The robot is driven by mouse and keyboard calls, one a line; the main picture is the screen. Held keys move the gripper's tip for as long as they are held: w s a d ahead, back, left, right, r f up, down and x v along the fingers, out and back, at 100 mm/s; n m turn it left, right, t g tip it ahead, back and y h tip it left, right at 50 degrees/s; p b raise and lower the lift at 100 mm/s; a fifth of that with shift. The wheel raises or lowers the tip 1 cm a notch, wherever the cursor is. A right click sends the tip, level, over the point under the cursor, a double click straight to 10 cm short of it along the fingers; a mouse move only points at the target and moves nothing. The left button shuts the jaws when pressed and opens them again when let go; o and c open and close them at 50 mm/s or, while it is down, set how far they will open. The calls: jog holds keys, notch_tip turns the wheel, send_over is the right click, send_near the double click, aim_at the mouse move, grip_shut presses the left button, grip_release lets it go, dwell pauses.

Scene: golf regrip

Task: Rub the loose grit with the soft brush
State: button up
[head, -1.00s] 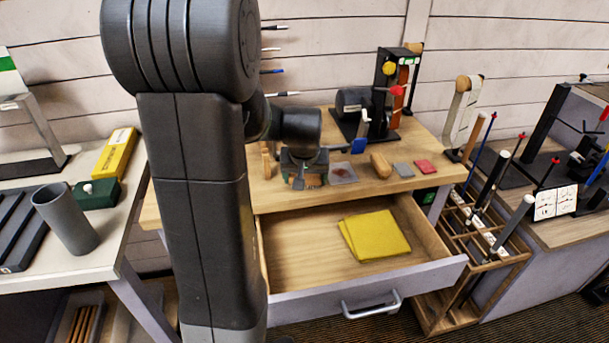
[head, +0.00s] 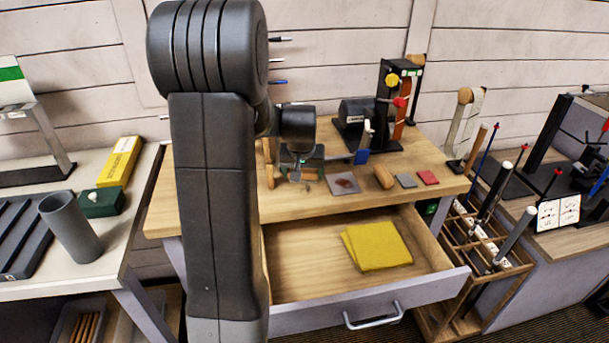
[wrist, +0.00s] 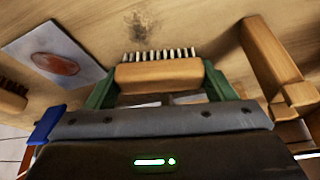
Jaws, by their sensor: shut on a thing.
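My gripper (head: 301,170) is shut on a wooden-backed brush (wrist: 158,74), held crosswise between its green fingers in the wrist view. Its pale and dark bristles point away from my gripper, towards the tabletop. The loose grit (wrist: 140,22) is a dark speckled patch on the wood just beyond the bristles. The grit shows faintly in the head view (head: 306,187), in front of my gripper. I cannot tell whether the bristles touch the wood.
A grey plate with a red-brown stain (head: 343,183) lies right of the grit. A wooden piece (head: 383,177), grey block (head: 405,181) and red block (head: 428,177) lie further right. The open drawer (head: 300,280) below holds a yellow cloth (head: 380,246). A wooden block (wrist: 270,50) stands close by.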

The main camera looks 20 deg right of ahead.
aim_at(313, 193)
jog(key=shift+s+d+r, duration=0.1)
jog(key=shift+s+d, duration=0.05)
jog(key=shift+d, duration=0.5)
jog(key=shift+s+a+f+b, duration=0.1)
jog(key=shift+s+a+b, duration=0.1)
jog(key=shift+s, duration=0.5)
jog(key=shift+s+a+f+b, duration=0.1)
jog(key=shift+s+a+b, duration=0.1)
jog(key=shift+s, duration=0.55)
jog(key=shift+s+a+b, duration=0.15)
jog(key=shift+s+a, duration=0.05)
jog(key=shift+s, duration=0.5)
jog(key=shift+s+a+r, duration=0.1)
jog(key=shift+s+a, duration=0.05)
jog(key=shift+s, duration=0.5)
jog(key=shift+s+a+r, duration=0.1)
jog(key=shift+s+a, duration=0.05)
jog(key=shift+s, duration=0.45)
jog(key=shift+w+d+p, duration=0.15)
jog(key=shift+w+d, duration=0.15)
jog(key=shift+w, duration=0.85)
jog(key=shift+w+d+p, duration=0.1)
jog(key=shift+w+d, duration=0.15)
jog(key=shift+w, duration=0.95)
jog(key=shift+w+d+p, duration=0.15)
jog(key=shift+w+d, duration=0.15)
jog(key=shift+w, duration=0.85)
jog(key=shift+r+p, duration=2.05)
jog(key=shift+r, duration=0.95)
